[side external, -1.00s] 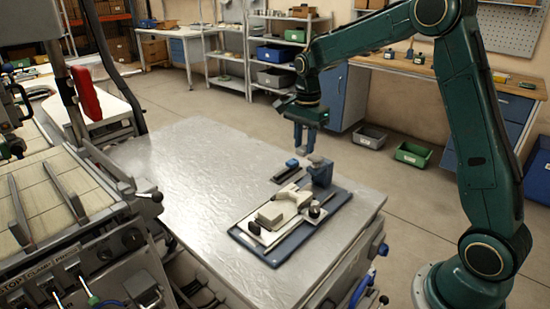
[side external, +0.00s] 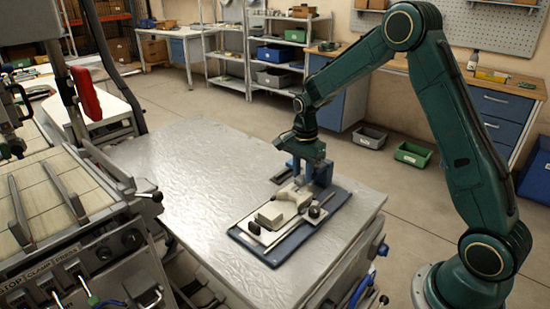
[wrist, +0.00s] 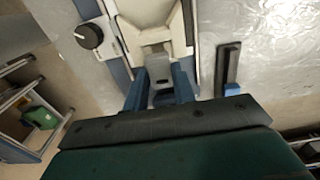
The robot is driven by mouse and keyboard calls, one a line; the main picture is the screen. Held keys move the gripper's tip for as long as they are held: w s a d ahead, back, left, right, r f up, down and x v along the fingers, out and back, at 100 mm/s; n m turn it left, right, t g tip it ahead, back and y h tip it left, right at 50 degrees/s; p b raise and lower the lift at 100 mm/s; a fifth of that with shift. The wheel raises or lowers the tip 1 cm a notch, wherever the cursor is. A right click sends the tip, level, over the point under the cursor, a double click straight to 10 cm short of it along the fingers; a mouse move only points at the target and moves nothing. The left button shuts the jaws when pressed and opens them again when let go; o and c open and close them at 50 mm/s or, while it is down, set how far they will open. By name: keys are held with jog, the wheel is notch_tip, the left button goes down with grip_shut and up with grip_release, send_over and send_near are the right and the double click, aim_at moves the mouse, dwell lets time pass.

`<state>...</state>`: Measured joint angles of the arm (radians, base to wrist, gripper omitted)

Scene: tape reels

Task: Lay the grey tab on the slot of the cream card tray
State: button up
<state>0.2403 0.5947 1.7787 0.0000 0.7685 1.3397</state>
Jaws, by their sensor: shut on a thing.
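The grey tab (wrist: 161,84) shows between the two blue fingers of my gripper (wrist: 160,90) in the wrist view. My gripper (side external: 305,172) is shut on it, low beside the blue upright block (side external: 325,173) at the far end of the blue base. In the side view the fingers and tab are mostly hidden, so I cannot tell whether the tab still touches its support. The cream card tray (side external: 270,239) lies on the blue base, nearer the camera. Its cream part (wrist: 148,13) is just ahead of the fingers in the wrist view. The slot is not clear.
The blue base (side external: 247,244) lies on the metal table (side external: 205,205). A black knob (wrist: 89,36) stands beside the cream part. A dark strip with a blue piece (wrist: 229,67) lies on the other side. The table's left part is clear.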

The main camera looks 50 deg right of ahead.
aim_at(302, 178)
jog(key=shift+f, duration=0.75)
jog(key=shift+f, duration=0.6)
jog(key=o, duration=0.8)
jog(key=shift+o, duration=0.2)
jog(key=shift+r, duration=0.1)
notch_tip(302, 178, up, 13)
